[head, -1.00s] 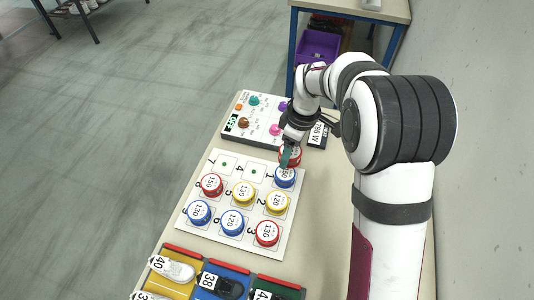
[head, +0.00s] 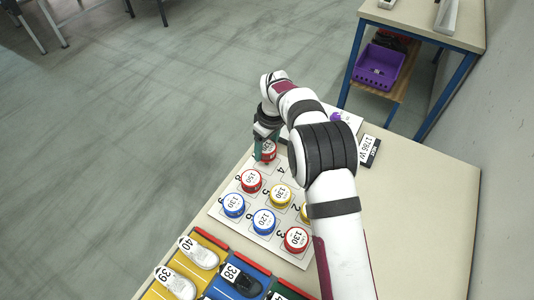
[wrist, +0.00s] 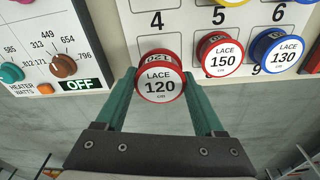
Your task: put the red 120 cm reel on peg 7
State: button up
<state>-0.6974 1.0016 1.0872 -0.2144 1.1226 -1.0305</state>
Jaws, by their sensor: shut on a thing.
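The red 120 cm reel (head: 269,151) is between the teal fingers of my gripper (head: 266,148), which is shut on it. In the wrist view the reel (wrist: 160,84) faces the camera with its "LACE 120" label readable. It is at the far left corner cell of the white peg board (head: 222,209), beside the red 150 reel (wrist: 222,60) on peg 8 and below the number 4. The reel hides peg 7 and its number. I cannot tell whether the reel is on the peg or just above it.
A blue 130 reel (wrist: 283,55) is on peg 9. Blue 120 (head: 264,221), red 130 (head: 296,239) and yellow reels (head: 280,195) stand on other pegs. A control panel (wrist: 40,45) with knobs adjoins the board. Shoe trays (head: 205,270) lie in front.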

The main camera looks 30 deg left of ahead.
aim_at(267, 156)
notch_tip(267, 156, down, 3)
jog(key=shift+f, duration=0.15)
jog(key=shift+f, duration=0.55)
jog(key=o, duration=1.4)
jog(key=shift+c, duration=0.2)
jog(key=shift+r, duration=0.1)
